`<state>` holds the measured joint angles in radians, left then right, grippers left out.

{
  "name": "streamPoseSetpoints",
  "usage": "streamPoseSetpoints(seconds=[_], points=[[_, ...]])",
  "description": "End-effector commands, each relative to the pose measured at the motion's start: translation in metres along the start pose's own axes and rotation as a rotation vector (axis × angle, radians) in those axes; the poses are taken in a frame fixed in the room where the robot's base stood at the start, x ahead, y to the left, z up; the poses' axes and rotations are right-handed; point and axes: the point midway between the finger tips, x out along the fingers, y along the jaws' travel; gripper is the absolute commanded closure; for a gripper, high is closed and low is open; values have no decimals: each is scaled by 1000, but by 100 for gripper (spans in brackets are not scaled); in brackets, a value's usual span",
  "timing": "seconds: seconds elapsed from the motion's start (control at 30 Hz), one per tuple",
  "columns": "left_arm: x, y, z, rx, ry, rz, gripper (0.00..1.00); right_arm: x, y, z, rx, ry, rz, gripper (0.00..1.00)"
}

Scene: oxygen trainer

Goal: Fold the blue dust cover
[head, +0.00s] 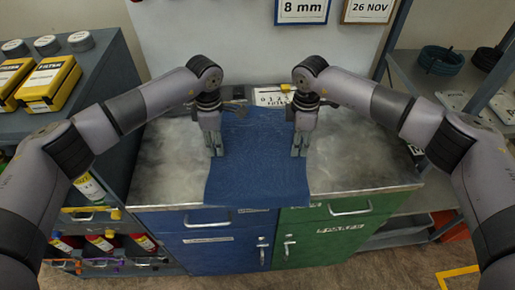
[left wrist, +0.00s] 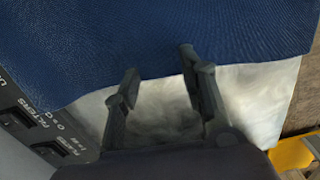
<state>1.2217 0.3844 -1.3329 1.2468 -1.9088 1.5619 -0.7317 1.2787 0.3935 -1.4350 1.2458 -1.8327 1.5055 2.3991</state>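The blue dust cover (head: 258,165) lies spread over the middle of the metal worktop, from the back to the front edge, where its near end hangs slightly over. My left gripper (head: 216,148) points down at its left edge. In the left wrist view the fingers (left wrist: 160,63) are apart, with bare metal between them and their tips over the edge of the cover (left wrist: 150,35). I cannot tell whether they touch it. My right gripper (head: 299,148) points down at the cover's right edge; its finger gap is too small to read.
Bare worktop (head: 172,165) shows on both sides of the cover. A number plate (head: 270,97) stands behind it. A shelf with yellow filter boxes (head: 48,82) is at left, and a shelf with dark coils (head: 440,60) at right. Blue and green cabinets (head: 335,245) are below.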

Motion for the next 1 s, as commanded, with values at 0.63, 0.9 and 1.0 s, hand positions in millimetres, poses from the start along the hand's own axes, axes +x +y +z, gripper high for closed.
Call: streamPoseSetpoints(seconds=[0.63,0.9,1.0], points=[[11,0,0,0,0,0,64,11,0,0,0,0,0,64],[11,0,0,0,0,-1,73,11,0,0,0,0,0,73],[11,0,0,0,0,-1,76,11,0,0,0,0,0,76]])
